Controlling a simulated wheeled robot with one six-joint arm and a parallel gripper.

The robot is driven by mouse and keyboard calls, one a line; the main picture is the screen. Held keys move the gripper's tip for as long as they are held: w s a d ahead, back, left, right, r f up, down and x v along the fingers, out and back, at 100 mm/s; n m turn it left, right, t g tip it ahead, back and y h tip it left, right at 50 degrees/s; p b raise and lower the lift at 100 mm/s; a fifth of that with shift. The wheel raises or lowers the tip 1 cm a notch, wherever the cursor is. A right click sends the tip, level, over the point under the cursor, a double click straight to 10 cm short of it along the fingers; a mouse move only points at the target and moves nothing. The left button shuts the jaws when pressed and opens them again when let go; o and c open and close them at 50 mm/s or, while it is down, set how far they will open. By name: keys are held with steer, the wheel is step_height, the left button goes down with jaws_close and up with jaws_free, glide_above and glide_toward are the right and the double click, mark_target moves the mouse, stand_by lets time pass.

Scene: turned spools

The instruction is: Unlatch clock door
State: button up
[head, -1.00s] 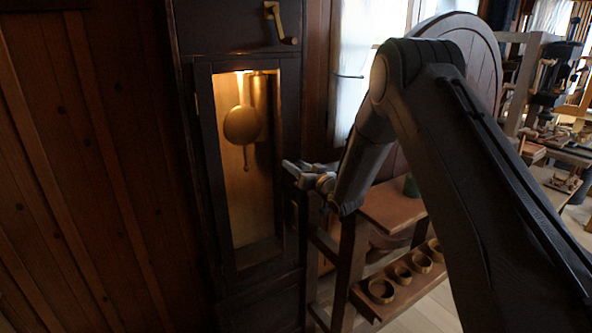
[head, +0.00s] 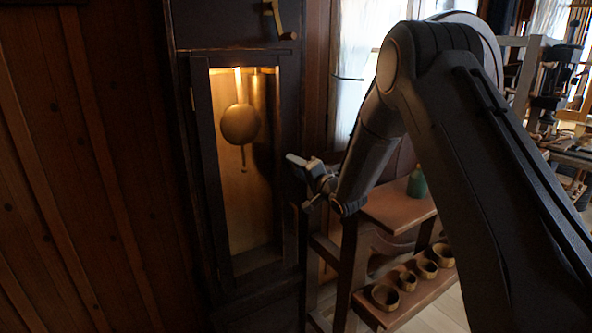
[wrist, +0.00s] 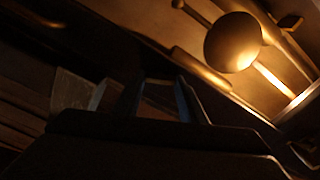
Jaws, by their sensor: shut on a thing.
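The tall dark clock case stands left of centre in the head view. Its narrow glazed door (head: 205,170) appears closed against the case. A round brass pendulum bob (head: 240,124) hangs behind the glass, and it also shows in the wrist view (wrist: 232,42). My gripper (head: 296,163) is at the door's right edge, below bob height. In the wrist view my two fingers (wrist: 160,100) are close around a small, dim brownish piece (wrist: 158,93), which seems to be the latch. The dark light and my fingers hide most of the latch and its angle.
A brass crank-like handle (head: 273,18) is on the case above the door. To the right stands a wooden stand with a reddish shelf (head: 400,207), a green bottle (head: 417,183) and several turned rings (head: 385,297) below. Wood panelling (head: 80,170) closes off the left.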

steer(key=shift+d+m+b, duration=0.1)
steer(key=shift+m+b, duration=0.2)
steer(key=shift+m, duration=1.9)
steer(key=o, duration=1.1)
steer(key=shift+c, duration=0.2)
steer(key=b+v, duration=0.2)
steer(key=v, duration=0.5)
steer(key=shift+s+d, duration=0.25)
steer(key=shift+s, duration=0.05)
